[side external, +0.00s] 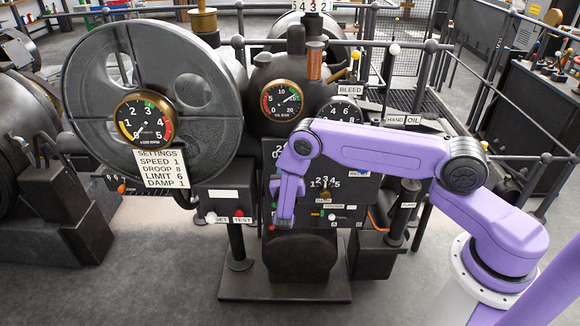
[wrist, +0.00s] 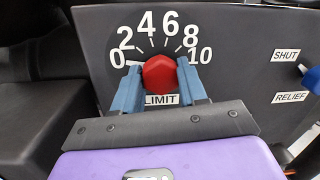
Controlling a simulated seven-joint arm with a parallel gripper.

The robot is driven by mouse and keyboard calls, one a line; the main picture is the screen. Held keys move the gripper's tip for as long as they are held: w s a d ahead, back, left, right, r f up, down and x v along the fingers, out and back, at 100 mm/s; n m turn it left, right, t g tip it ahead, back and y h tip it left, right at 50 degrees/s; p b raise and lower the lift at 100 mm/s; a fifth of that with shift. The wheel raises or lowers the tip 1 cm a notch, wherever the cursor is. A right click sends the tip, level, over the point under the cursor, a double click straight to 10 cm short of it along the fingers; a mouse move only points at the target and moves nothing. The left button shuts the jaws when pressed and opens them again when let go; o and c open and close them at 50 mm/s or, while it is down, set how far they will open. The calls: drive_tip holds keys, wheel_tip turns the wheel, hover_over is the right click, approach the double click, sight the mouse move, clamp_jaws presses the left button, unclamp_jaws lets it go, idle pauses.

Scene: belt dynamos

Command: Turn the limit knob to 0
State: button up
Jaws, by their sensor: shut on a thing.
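The limit knob (wrist: 160,72) is a red, many-sided knob in the wrist view. It sits on a dark panel above a white LIMIT label (wrist: 161,100). A white scale (wrist: 158,27) arcs over it from 0 at left to 10 at right. A white mark (wrist: 134,62) lies left of the knob towards the 0; I cannot tell whether it is the pointer or a scale tick. My gripper (wrist: 160,80) is shut on the knob, with one blue finger on each side. In the side view my gripper (side external: 283,215) is at the panel and the knob is hidden.
A SETTINGS card (side external: 163,168) reads LIMIT 6. Right of the knob are SHUT (wrist: 286,55) and RELIEF (wrist: 290,97) labels and a blue handle (wrist: 311,78). A dark block (wrist: 35,115) is at left. A large grey wheel (side external: 85,110) stands left of my gripper.

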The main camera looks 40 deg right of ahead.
drive_tip(key=shift+s+f, duration=0.1)
drive_tip(key=o, duration=1.1)
drive_tip(key=shift+c, duration=0.2)
drive_tip(key=v, duration=1.7)
drive_tip(key=shift+a, duration=0.2)
drive_tip(key=shift+s, duration=0.1)
drive_tip(key=s+d+r+m+g+y, duration=0.1)
drive_tip(key=s+r+m+g, duration=0.35)
drive_tip(key=r, duration=0.25)
drive_tip(key=s+d+r+m+g+y, duration=0.1)
drive_tip(key=s+r+m+g, duration=0.3)
drive_tip(key=r, duration=0.3)
drive_tip(key=s+r+m+g+y, duration=0.1)
drive_tip(key=s+r+m+y, duration=0.1)
drive_tip(key=s, duration=0.5)
drive_tip(key=s+d+r+m+g+y, duration=0.1)
drive_tip(key=s+r+m+y, duration=0.1)
drive_tip(key=s+r+y, duration=0.2)
drive_tip(key=s+d+r+m+g+y, duration=0.1)
drive_tip(key=s+r+m+g+y, duration=0.1)
drive_tip(key=s+y, duration=0.5)
drive_tip(key=s+r+m, duration=0.1)
drive_tip(key=s, duration=0.2)
drive_tip(key=shift+s, duration=0.3)
